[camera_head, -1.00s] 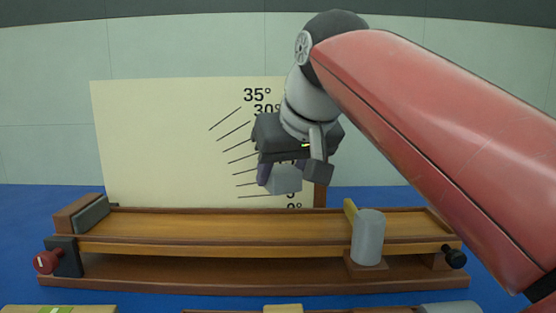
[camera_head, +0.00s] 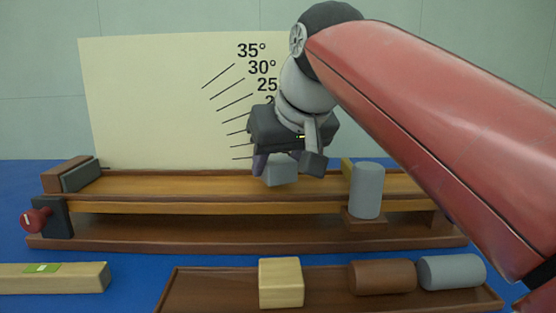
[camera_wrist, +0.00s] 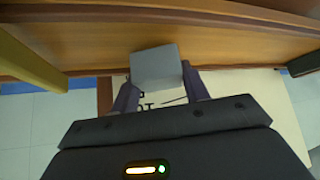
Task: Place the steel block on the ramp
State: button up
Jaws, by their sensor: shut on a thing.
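My gripper (camera_head: 288,165) is shut on a grey steel block (camera_head: 281,172). In the head view the block hangs in front of the angle board, just above or over the wooden ramp (camera_head: 220,186); I cannot tell whether it touches. In the wrist view the steel block (camera_wrist: 156,68) sits between the two purple-grey fingers (camera_wrist: 160,92), with the ramp (camera_wrist: 200,38) beyond it. The ramp lies nearly flat on its base, with a stop block (camera_head: 80,175) at its left end.
A grey cylinder (camera_head: 367,190) stands at the ramp's front right. A tray (camera_head: 215,290) in front holds a pale wooden cube (camera_head: 281,283), a brown cylinder (camera_head: 382,277) and a grey cylinder (camera_head: 453,272). A level (camera_head: 80,277) lies at front left. The angle board (camera_head: 140,100) stands behind.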

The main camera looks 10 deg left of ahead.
jog(key=shift+f+b, duration=0.45)
jog(key=shift+f, duration=0.1)
jog(key=o, duration=1.2)
jog(key=shift+o, duration=0.2)
